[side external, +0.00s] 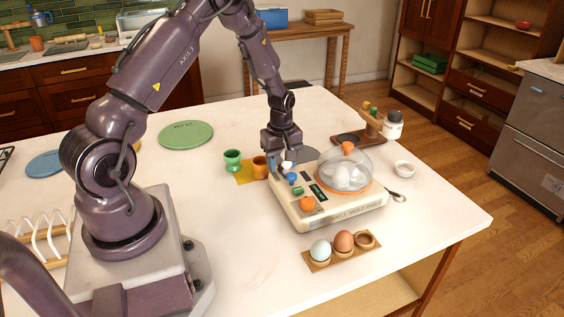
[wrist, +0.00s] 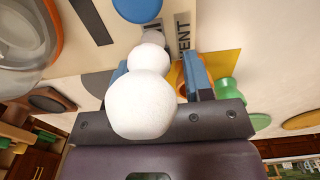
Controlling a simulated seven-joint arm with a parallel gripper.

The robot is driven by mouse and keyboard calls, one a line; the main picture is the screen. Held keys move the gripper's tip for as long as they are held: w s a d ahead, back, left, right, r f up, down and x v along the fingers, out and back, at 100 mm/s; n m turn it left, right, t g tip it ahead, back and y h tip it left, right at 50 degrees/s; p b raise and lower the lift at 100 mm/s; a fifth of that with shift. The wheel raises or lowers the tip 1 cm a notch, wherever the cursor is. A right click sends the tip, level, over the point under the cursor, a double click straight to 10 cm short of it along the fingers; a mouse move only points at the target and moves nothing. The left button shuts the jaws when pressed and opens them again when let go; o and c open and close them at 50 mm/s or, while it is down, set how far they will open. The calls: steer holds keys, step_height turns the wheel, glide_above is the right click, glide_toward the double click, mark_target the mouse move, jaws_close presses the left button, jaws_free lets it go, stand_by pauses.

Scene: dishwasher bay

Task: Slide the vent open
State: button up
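The egg cooker-like appliance (side external: 340,212) is cream, with a clear dome (side external: 345,172) on top. A white knob (side external: 287,165) stands at its left end; in the wrist view the white rounded knob (wrist: 140,105) looks like stacked balls. A grey strip lettered "VENT" (wrist: 183,35) lies beside it. My gripper (side external: 281,167) points down over this end of the appliance. Its blue fingertips (wrist: 160,75) are apart, on either side of the white knob, with a gap on the right. The left finger is partly hidden by the knob, so contact there cannot be told.
A blue knob (side external: 291,178), a green knob (side external: 298,190) and an orange knob (side external: 307,203) line the appliance beside the white one. Green (side external: 232,160) and orange (side external: 260,166) cups stand left of it. An egg tray (side external: 320,266) lies in front.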

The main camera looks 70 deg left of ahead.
mark_target(281, 164)
step_height(281, 164, up, 13)
stand_by(0.6)
steer(key=s+d+r+m+t, duration=0.2)
steer(key=s+d+r+m, duration=0.6)
steer(key=d+m, duration=0.1)
steer(key=s+d+r+m+t, duration=0.3)
steer(key=s+d+r+m, duration=0.5)
steer(key=d, duration=0.4)
steer(key=shift+r+m+t, duration=0.3)
steer(key=shift+r+m, duration=0.1)
steer(key=shift+m, duration=0.1)
